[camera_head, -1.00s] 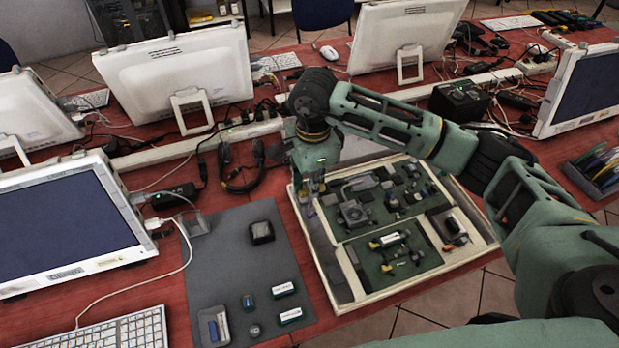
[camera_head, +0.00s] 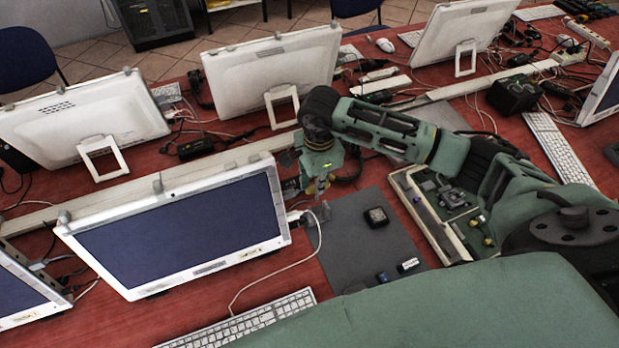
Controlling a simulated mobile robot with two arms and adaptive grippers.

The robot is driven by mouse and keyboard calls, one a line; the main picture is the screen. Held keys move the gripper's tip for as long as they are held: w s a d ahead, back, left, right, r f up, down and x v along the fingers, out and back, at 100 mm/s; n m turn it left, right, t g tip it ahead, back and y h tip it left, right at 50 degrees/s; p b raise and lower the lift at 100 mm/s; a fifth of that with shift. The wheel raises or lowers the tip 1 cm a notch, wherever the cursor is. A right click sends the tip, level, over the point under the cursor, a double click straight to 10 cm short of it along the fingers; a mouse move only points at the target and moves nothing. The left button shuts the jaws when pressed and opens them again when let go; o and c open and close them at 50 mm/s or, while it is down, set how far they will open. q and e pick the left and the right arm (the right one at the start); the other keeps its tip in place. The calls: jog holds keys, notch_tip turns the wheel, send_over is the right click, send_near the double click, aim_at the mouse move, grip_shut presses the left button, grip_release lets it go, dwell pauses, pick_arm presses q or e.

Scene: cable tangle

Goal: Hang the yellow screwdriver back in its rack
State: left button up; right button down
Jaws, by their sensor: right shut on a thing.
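My right gripper (camera_head: 317,187) hangs beside the right edge of the near monitor, over the top of the grey mat. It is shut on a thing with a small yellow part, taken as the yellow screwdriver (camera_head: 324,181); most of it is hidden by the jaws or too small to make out. No screwdriver rack can be made out for certain in this view. My left gripper is not in view.
The near monitor (camera_head: 180,230) stands just left of my gripper, with a white cable (camera_head: 268,278) in front. The grey mat (camera_head: 345,255) holds a dark box (camera_head: 377,217) and small parts. A cream tray (camera_head: 425,215) lies right. A keyboard (camera_head: 245,322) is in front.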

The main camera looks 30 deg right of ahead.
aim_at(318, 200)
jog(key=shift+s+d+f+b, duration=0.1)
jog(key=shift+d+f+b, duration=0.15)
jog(key=shift+f, duration=0.15)
jog(key=shift+s+d+f+b, duration=0.1)
jog(key=shift+d+f+b, duration=0.1)
jog(key=shift+f, duration=0.55)
jog(key=f+b, duration=0.1)
jog(key=f, duration=0.1)
jog(key=f+b, duration=0.2)
jog(key=f, duration=0.1)
jog(key=shift+w+a, duration=0.1)
jog(key=shift+a, duration=0.1)
jog(key=shift+f+b, duration=0.65)
jog(key=shift+b, duration=0.15)
pick_arm(q)
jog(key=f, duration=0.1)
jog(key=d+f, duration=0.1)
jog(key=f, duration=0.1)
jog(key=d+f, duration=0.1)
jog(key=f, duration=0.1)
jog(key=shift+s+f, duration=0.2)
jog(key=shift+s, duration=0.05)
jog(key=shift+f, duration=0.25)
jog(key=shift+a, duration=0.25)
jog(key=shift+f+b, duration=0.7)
jog(key=shift+b, duration=0.25)
pick_arm(e)
jog(key=shift+f, duration=0.65)
